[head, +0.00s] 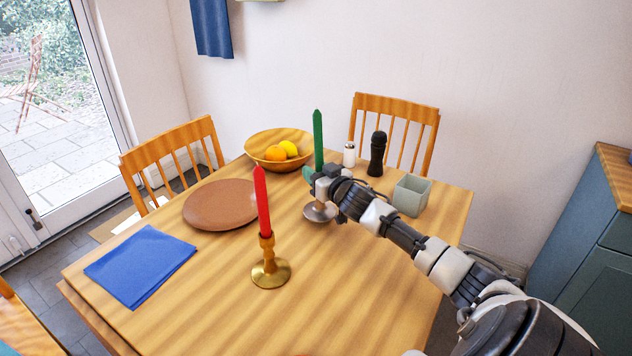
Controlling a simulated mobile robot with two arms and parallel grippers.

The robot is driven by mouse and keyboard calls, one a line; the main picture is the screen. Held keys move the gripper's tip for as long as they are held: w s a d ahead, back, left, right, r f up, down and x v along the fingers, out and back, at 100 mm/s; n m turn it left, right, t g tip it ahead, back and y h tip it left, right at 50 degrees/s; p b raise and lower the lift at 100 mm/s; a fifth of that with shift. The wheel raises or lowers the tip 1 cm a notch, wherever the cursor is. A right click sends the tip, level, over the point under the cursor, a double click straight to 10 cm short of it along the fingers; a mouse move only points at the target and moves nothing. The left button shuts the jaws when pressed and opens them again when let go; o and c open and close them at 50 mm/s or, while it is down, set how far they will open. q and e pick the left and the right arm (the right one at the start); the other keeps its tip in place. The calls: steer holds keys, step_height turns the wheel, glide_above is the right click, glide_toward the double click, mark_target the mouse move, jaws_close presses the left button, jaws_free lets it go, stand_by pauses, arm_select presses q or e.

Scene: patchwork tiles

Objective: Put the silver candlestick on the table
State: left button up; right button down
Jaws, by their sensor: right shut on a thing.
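The silver candlestick (319,214) with a green candle (318,140) is upright at the middle of the wooden table (330,290). Its round base shows low at the table top; I cannot tell whether it touches the wood. My right gripper (318,184) is shut on the candlestick's stem below the candle, and the gripper hides most of the stem. My left gripper is not in view.
A brass candlestick (269,272) with a red candle stands nearer. Around are a brown plate (218,205), blue napkin (140,265), fruit bowl (265,160), salt shaker (349,155), dark pepper mill (376,155) and grey-green square pot (411,196). The front right of the table is clear.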

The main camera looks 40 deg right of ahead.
step_height(320, 180, down, 3)
steer(key=shift+r, duration=0.15)
steer(key=c, duration=0.7)
jaws_free()
steer(key=shift+c, duration=0.2)
steer(key=shift+s, duration=0.1)
steer(key=s+a, duration=0.1)
steer(key=s, duration=1)
steer(key=shift+s+a, duration=0.15)
steer(key=shift+s, duration=0.25)
